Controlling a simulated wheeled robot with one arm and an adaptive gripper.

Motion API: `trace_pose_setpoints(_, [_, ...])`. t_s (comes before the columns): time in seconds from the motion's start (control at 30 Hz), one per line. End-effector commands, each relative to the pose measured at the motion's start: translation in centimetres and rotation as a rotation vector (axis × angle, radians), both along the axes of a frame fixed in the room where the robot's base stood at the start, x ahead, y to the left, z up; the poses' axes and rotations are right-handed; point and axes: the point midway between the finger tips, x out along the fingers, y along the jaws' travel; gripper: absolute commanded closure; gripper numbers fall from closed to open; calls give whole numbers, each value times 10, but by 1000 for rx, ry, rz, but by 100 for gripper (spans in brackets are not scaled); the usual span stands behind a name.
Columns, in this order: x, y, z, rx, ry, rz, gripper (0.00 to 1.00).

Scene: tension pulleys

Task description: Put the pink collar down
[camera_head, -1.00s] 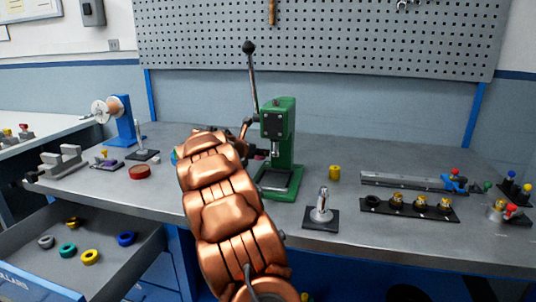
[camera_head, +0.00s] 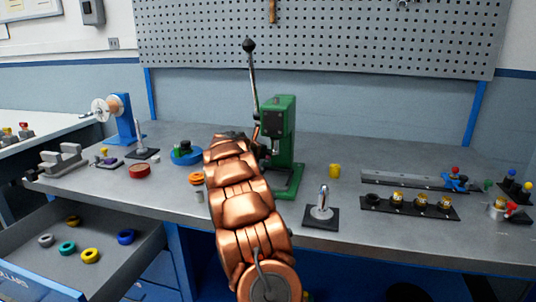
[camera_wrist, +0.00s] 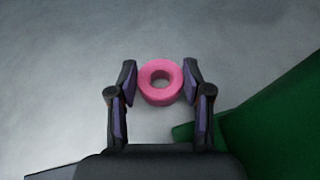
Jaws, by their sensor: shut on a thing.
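The pink collar (camera_wrist: 147,93) is a ring with a round hole, seen in the wrist view between the two fingertips of my gripper (camera_wrist: 160,82). Both fingers touch its sides, and the gripper is shut on it. Grey bench top shows beyond the collar; I cannot tell whether it touches the surface. In the head view my copper arm hides the gripper and the collar, which are near the green press (camera_head: 283,140).
The green press base also shows in the wrist view (camera_wrist: 275,125), close on the right. An orange part (camera_head: 196,178) and a blue round fixture (camera_head: 186,153) stand left of my arm. A metal post on a black base (camera_head: 322,212) and a yellow part (camera_head: 334,171) are on the right. An open drawer (camera_head: 110,268) holds several collars.

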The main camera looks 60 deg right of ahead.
Motion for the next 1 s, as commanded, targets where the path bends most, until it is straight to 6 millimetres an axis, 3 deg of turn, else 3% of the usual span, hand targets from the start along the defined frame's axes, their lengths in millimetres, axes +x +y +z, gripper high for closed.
trace_pose_setpoints(0.17, [-1, 0, -1, 2, 0, -1, 84])
trace_pose_setpoints(0.2, [-1, 0, -1, 2, 0, -1, 48])
trace_pose_setpoints(0.27, [-1, 0, -1, 2, 0, -1, 41])
trace_pose_setpoints(0.67, [0, 3, 1, 0, -1, 0, 40])
trace_pose_setpoints(1.0, [-3, 36, 15, -1, 2, 1, 40])
